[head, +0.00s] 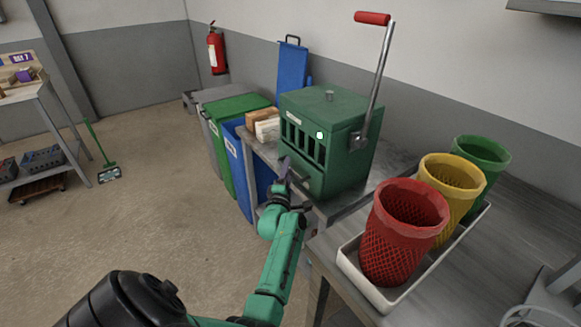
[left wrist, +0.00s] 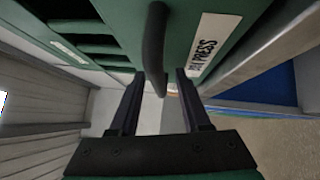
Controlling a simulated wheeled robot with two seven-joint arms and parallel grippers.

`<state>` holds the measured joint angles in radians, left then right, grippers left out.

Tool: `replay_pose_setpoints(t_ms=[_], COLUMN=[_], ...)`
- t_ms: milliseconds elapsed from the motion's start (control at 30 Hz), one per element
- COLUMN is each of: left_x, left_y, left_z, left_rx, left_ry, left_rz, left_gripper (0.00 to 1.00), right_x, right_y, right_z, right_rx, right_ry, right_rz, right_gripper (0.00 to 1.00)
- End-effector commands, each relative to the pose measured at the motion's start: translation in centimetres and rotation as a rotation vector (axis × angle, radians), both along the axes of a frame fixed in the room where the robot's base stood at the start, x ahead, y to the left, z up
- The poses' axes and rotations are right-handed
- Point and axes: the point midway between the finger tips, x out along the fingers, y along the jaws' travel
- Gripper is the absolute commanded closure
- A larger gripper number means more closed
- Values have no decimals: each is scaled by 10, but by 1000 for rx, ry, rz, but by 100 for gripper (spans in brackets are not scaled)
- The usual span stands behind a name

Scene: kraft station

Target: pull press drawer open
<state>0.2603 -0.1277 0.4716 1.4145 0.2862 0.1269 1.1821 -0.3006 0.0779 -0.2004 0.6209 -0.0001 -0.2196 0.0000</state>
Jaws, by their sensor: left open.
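The green press (head: 322,140) stands on the metal bench, with a slotted front and a lever with a red grip (head: 372,18) on its right side. Its drawer front (head: 303,178) sits low on the side facing my left arm and looks shut. In the left wrist view, a dark bar handle (left wrist: 154,50) stands out from the green face (left wrist: 115,12), beside a white label (left wrist: 215,42) reading "PRESS". My left gripper (head: 286,170) is at the drawer front. Its two fingers (left wrist: 160,98) are open, and the handle's end lies between them in that view. Contact cannot be told.
Red (head: 400,235), yellow (head: 452,180) and green (head: 482,160) mesh baskets stand in a white tray (head: 375,295) to the right. Green (head: 236,108) and blue (head: 232,145) bins stand left of the bench. Small boxes (head: 266,122) lie beside the press. Open floor lies left.

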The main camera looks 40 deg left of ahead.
Motion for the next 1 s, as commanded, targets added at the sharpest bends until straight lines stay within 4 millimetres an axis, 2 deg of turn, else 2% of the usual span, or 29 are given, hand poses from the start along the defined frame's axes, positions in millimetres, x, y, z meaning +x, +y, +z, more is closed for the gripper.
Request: replay_pose_setpoints(t_ms=[33,67,100,167,1000], left_x=[0,0,0,0,1], left_y=[0,0,0,0,0], left_z=[0,0,0,0,2], left_rx=[0,0,0,0,2], left_ry=[0,0,0,0,-4], left_rz=[0,0,0,0,0], left_gripper=[53,60,76,99,100], right_x=[-5,-7,-8,-8,0], right_y=[0,-1,-1,-1,-2], right_z=[0,-1,-1,-1,0], right_rx=[-1,-1,-2,-2,-3], right_ry=[8,11,14,15,-1], right_rz=[0,0,0,0,0], right_gripper=[100,100,100,100,100])
